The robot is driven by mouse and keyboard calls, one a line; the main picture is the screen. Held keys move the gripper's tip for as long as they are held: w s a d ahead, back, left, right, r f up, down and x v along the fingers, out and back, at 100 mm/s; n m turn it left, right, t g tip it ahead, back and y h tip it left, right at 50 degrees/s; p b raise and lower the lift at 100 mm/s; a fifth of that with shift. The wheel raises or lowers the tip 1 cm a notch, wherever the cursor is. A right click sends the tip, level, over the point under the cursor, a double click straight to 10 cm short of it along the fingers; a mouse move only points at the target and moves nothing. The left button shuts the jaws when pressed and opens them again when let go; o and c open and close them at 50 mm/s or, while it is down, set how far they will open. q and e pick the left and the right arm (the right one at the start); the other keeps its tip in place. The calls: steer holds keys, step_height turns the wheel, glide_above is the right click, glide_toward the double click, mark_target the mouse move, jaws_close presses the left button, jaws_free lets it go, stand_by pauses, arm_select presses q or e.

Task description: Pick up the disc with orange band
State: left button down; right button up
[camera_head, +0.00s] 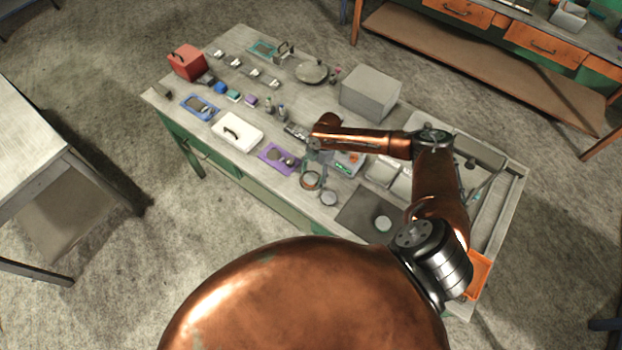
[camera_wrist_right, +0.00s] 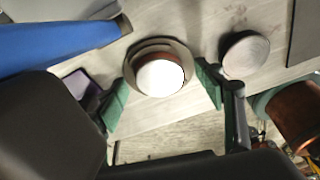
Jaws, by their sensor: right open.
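The disc with the orange band (camera_head: 310,181) lies on the workbench near its front edge; its pale top and reddish-brown side show in the right wrist view (camera_wrist_right: 160,76). My right gripper (camera_head: 314,167) is above the disc, pointing down. In the wrist view its two green fingers (camera_wrist_right: 162,94) are apart, with the disc between and beyond them. No contact is visible. A second, pale grey disc (camera_head: 328,198) lies close beside it and shows to the right in the wrist view (camera_wrist_right: 245,54). My left gripper is not in view.
A purple tray (camera_head: 268,152) with small items lies left of the disc. A white case (camera_head: 238,131) is farther left, and a large grey box (camera_head: 370,93) stands behind. A dark mat (camera_head: 352,216) holds another pale disc (camera_head: 383,223) at right.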

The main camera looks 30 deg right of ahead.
steer(key=shift+c, duration=0.4)
steer(key=shift+w+r, duration=0.1)
steer(key=c, duration=1.6)
steer(key=shift+c, duration=0.2)
